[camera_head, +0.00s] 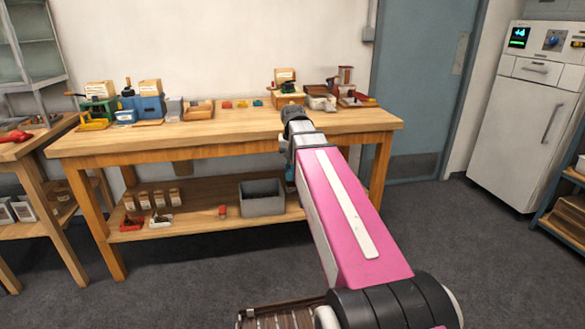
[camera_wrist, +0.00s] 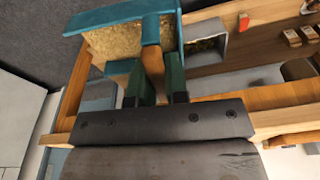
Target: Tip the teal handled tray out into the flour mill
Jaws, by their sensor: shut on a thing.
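The teal tray (camera_wrist: 118,17) is in the wrist view, with teal rims around a pale, grainy tan fill. Its wooden handle (camera_wrist: 151,58) sits between the green fingers of my gripper (camera_wrist: 157,82), which is shut on it. The tray is held in front of the bench, near its lower shelf. In the head view my pink arm hides most of the gripper, and only a small teal patch (camera_head: 290,172) shows beside it. I cannot tell for certain which bench item is the flour mill; a red-and-grey device with a hopper (camera_head: 345,77) stands at the bench's right end.
The wooden bench (camera_head: 235,133) carries several boxes and tools at its left and right ends, with small coloured blocks between. A grey bin (camera_head: 262,205) and small jars stand on its lower shelf. A white cabinet (camera_head: 520,125) is at the right. Open floor lies in front.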

